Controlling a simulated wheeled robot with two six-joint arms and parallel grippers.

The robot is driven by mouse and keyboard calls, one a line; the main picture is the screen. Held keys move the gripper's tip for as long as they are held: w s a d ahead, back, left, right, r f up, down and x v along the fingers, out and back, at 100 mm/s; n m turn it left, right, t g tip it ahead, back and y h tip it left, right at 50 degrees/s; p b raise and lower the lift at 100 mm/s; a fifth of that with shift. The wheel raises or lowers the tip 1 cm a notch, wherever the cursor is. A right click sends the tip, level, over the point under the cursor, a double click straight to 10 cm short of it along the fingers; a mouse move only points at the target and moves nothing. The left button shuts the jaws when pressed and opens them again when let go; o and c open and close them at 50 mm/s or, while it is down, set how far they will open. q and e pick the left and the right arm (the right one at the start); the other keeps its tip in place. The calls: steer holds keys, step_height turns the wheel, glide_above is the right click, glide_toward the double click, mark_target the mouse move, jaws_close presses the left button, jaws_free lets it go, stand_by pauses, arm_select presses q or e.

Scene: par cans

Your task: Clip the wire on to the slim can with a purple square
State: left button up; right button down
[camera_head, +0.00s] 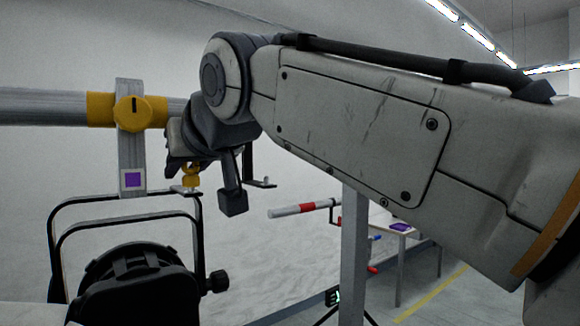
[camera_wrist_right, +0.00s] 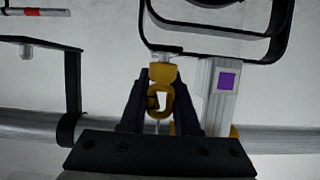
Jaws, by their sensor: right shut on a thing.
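A black can (camera_head: 140,290) with a double black yoke (camera_head: 62,240) hangs at the lower left in the head view. A grey hanger strip with a purple square (camera_head: 132,180) comes down to its yoke from a yellow clamp (camera_head: 132,112); the square also shows in the right wrist view (camera_wrist_right: 227,81). My right gripper (camera_wrist_right: 158,100) is shut on a yellow ring-shaped piece (camera_wrist_right: 158,75), beside the strip and at the yoke's edge. In the head view the piece (camera_head: 190,177) is small and partly hidden by the gripper. I cannot make out a wire. My left gripper is not in view.
A grey horizontal pipe (camera_head: 50,106) carries the clamp. A black hooked bracket (camera_wrist_right: 72,90) is close to my right gripper. A red-banded tube (camera_head: 305,208), a grey post (camera_head: 354,255) and a white table with a purple patch (camera_head: 402,234) stand at the right.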

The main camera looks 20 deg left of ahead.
steer(key=shift+f+b, duration=0.35)
steer(key=shift+f, duration=0.05)
stand_by(0.4)
steer(key=c, duration=0.6)
jaws_free()
steer(key=shift+o, duration=0.2)
steer(key=shift+s, duration=0.1)
steer(key=shift+s+d+r, duration=0.15)
steer(key=shift+d, duration=0.15)
steer(key=b+v, duration=0.2)
steer(key=v, duration=0.7)
steer(key=shift+s+d+r, duration=0.2)
steer(key=shift+d+r, duration=0.05)
